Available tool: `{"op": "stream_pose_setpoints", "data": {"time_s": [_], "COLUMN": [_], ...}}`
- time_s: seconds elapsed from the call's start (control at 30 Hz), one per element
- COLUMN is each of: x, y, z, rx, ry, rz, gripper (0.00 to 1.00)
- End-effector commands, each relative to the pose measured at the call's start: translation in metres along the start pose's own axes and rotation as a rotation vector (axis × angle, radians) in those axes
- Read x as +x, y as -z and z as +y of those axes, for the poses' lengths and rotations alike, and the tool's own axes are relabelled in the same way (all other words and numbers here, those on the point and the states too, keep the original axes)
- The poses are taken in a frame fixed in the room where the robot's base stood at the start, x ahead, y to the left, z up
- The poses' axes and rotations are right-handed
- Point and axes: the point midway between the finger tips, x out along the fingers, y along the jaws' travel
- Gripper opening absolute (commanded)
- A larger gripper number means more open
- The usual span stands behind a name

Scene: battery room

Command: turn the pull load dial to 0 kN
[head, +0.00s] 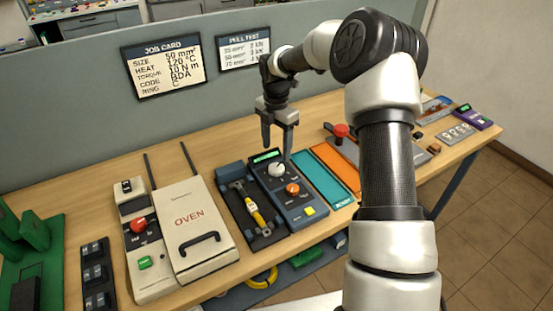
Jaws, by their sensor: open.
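My gripper (277,151) points down with its two fingers apart and nothing between them. It hangs at the back end of a dark blue tester (283,207) on the bench. The tester has a green-lit display (266,156), a white dial (276,170), an orange knob (292,188) and a yellow button (310,211). The white dial shows just below the fingertips in the picture; I cannot tell the height gap. The dial labels and display text are too small to read, so I cannot tell which knob is the pull load dial or its setting.
Teal (322,182) and orange (336,168) mats lie right. A job card (163,66) and pull test card (244,51) hang behind.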

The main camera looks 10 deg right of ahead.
Motion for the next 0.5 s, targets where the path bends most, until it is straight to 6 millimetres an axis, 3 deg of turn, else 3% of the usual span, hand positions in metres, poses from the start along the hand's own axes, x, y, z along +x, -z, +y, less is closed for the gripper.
{"op": "stream_pose_setpoints", "data": {"time_s": [0.2,0.5], "x": [-0.055,-0.097], "y": [-0.001,0.0], "z": [0.0,0.0], "rx": [0.002,0.001], "ry": [-0.003,-0.001], "rz": [-0.003,-0.001], "gripper": [0.58,0.58]}}
